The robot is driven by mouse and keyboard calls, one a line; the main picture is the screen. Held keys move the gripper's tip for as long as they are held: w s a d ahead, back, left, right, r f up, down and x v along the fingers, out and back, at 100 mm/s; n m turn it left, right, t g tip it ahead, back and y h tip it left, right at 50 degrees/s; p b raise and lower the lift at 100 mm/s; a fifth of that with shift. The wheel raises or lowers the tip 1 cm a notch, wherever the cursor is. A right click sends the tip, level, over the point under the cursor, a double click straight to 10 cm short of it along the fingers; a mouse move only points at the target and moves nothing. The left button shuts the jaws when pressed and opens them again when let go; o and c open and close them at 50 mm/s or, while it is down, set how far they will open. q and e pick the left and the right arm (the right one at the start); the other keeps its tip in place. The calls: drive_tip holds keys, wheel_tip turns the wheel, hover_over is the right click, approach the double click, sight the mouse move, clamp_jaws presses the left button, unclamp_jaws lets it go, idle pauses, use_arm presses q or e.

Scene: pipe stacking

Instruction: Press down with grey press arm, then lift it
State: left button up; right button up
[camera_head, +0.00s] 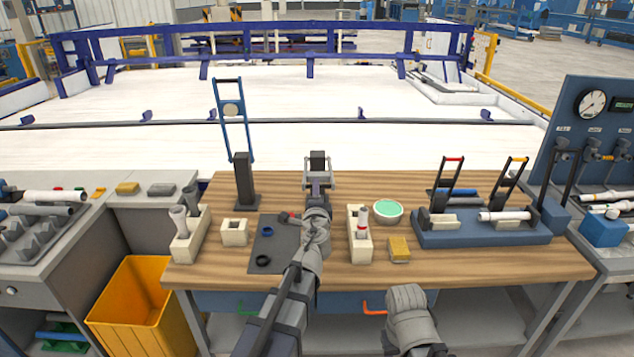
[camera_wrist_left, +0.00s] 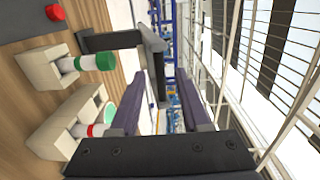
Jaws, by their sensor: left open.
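My left gripper (camera_head: 318,184) is at the middle of the bench, in front of a dark grey press post (camera_head: 318,160). My arm and gripper hide most of this press. In the left wrist view, a dark grey post (camera_wrist_left: 110,41) leads to a grey press arm (camera_wrist_left: 154,66), a bar whose end reaches toward the space between the two fingers of my left gripper (camera_wrist_left: 165,100). The fingers are open, and I cannot tell whether they touch the bar. My right forearm shows at the bottom; its gripper is out of view.
Another press with a raised blue arm (camera_head: 232,120) stands left. A block holding pipes (camera_head: 360,245), a green-topped dish (camera_head: 388,210) and a yellow sponge (camera_head: 399,249) are right of my arm. A dark mat (camera_head: 284,255) is left; a blue lever fixture (camera_head: 450,236) sits right.

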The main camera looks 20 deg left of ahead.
use_arm(q)
drive_tip(key=x, duration=0.6)
drive_tip(key=shift+w, duration=0.15)
drive_tip(key=shift+a, duration=0.15)
drive_tip(key=shift+c, duration=0.4)
clamp_jaws()
idle(0.6)
